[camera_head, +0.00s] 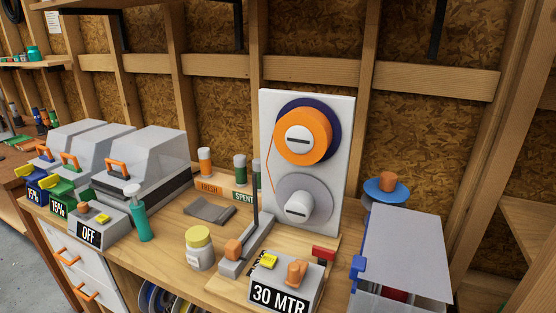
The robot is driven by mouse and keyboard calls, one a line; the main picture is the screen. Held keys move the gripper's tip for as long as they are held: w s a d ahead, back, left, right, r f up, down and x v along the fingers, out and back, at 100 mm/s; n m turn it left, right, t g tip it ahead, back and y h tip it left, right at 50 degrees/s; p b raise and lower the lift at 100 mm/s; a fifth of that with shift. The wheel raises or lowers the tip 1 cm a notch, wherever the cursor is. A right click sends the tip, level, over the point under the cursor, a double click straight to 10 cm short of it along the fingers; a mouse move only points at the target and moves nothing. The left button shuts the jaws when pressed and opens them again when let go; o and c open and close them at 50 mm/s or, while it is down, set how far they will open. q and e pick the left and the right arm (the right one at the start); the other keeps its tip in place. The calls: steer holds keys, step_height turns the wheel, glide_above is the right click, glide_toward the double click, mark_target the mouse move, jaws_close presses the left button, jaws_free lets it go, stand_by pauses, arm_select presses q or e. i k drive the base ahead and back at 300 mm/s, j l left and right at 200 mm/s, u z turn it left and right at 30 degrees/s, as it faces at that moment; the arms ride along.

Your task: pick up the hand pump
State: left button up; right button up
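A small teal cylinder with a grey top (140,222), which looks like the hand pump, stands upright on the wooden workbench (178,235). It is just right of a grey box labelled OFF (97,228) and in front of a grey-lidded machine. Nothing covers it. Neither of my grippers is in view.
A yellow-lidded jar (200,250) and a dark flat pad (210,211) lie to the right. Further right are a lever device (232,262), a 30 MTR box (285,283) and a white spool panel (328,150). Clear bench lies between the teal cylinder and the jar.

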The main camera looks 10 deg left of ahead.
mark_target(141, 219)
steer(key=u, duration=1.25)
steer(key=i+j+z, duration=0.45)
steer(key=j, duration=0.2)
steer(key=i+j+z, duration=0.25)
steer(key=j, duration=0.15)
steer(key=i+j+z, duration=0.2)
steer(key=j, duration=0.2)
